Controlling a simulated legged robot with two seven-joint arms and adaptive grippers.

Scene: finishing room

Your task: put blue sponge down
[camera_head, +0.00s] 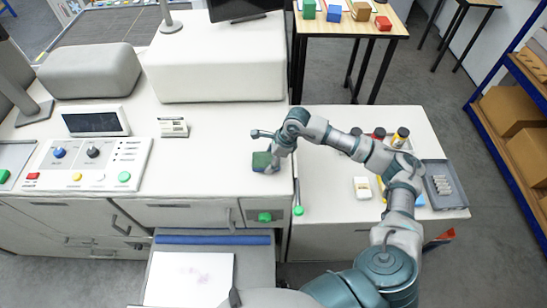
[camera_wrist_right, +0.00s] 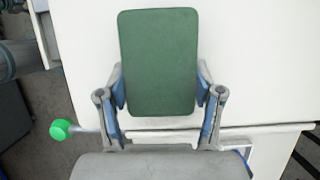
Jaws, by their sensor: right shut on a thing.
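The blue sponge (camera_head: 261,160) is a small block with a green upper face and blue lower part. It is at the right end of the white machine top (camera_head: 215,145), near its front edge. My right gripper (camera_head: 272,165) is shut on it. In the right wrist view, the sponge's green face (camera_wrist_right: 158,60) fills the space between the two fingers of the right gripper (camera_wrist_right: 160,92). I cannot tell whether the sponge touches the white surface or hangs just above it. My left gripper is not in view.
A green-knobbed lever (camera_head: 298,209) stands at the machine's front right. The side table (camera_head: 330,190) holds bottles and a grey tray (camera_head: 446,185). White surface around the sponge is clear.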

